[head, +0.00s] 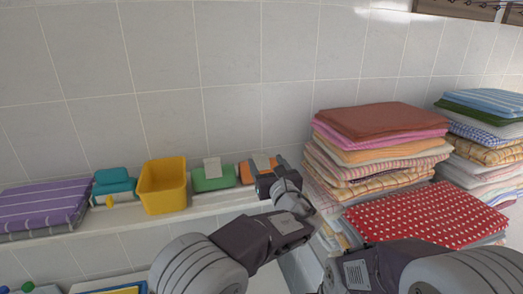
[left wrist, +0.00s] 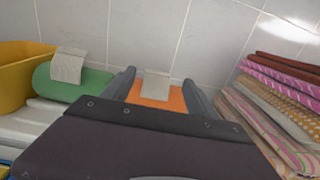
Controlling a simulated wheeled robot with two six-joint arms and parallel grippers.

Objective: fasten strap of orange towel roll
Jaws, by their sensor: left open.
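The orange towel roll (head: 246,173) lies on the white shelf against the tiled wall, partly hidden behind my left gripper (head: 271,173) in the head view. In the left wrist view the orange roll (left wrist: 173,98) shows between the two spread fingers of my left gripper (left wrist: 158,80). Its pale strap (left wrist: 156,86) stands up in a flap at the roll's middle. The gripper is open with nothing held. I cannot tell whether a finger touches the roll. Part of my right arm shows at the lower right of the head view, but its gripper does not.
A green roll (head: 212,179) with a raised pale strap lies left of the orange one. Left of it are a yellow bin (head: 162,186), a teal roll (head: 114,182) and purple striped towels (head: 45,205). A tall stack of folded towels (head: 385,120) stands close on the right.

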